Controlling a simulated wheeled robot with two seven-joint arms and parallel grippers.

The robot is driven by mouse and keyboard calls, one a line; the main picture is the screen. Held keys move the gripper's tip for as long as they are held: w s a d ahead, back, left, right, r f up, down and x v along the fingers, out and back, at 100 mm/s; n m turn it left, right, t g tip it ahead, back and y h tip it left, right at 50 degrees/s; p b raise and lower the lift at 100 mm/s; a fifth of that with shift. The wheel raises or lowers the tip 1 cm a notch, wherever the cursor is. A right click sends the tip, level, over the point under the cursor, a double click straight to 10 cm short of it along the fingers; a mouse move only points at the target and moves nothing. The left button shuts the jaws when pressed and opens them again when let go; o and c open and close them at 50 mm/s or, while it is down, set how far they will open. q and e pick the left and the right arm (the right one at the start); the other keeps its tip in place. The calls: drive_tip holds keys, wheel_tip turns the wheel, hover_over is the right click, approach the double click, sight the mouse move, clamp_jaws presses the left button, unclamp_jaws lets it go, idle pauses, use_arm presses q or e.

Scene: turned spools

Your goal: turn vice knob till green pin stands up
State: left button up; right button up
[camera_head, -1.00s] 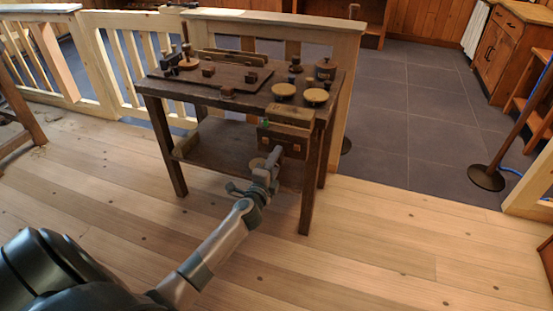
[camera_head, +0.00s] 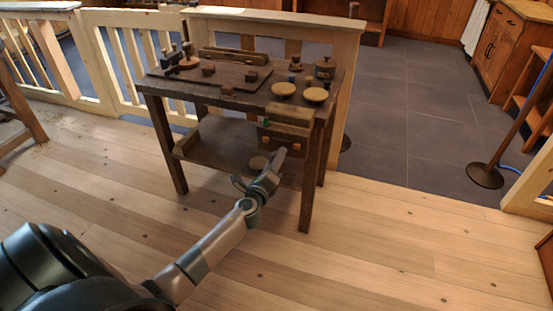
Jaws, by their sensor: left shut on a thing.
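The dark wooden vice (camera_head: 284,135) is fixed at the front right of the workbench (camera_head: 225,98), with a paler wooden block (camera_head: 291,113) on top. A small green spot, seemingly the green pin (camera_head: 266,123), shows at the vice's upper left; it is too small to tell how it stands. My left gripper (camera_head: 279,155) reaches up from below to the vice's lower front. It is shut at the place of the vice knob, which its fingers hide almost wholly. My right gripper is not in view.
Round pale discs (camera_head: 316,95), small dark blocks (camera_head: 251,77) and a board stand on the bench top. A pale round piece (camera_head: 259,163) shows beside my gripper, near the lower shelf (camera_head: 215,145). A wooden railing (camera_head: 345,80) stands behind. The plank floor in front is clear.

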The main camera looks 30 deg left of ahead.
use_arm(q)
drive_tip(key=shift+s+d+f, duration=0.15)
drive_tip(key=shift+f, duration=0.2)
drive_tip(key=o, duration=1)
drive_tip(key=shift+o, duration=0.2)
drive_tip(key=shift+r, duration=0.25)
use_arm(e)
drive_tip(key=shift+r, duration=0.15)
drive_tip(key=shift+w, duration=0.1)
use_arm(q)
drive_tip(key=shift+s, duration=0.1)
drive_tip(key=v, duration=1.7)
drive_tip(key=shift+s+b, duration=0.15)
drive_tip(key=shift+b, duration=0.15)
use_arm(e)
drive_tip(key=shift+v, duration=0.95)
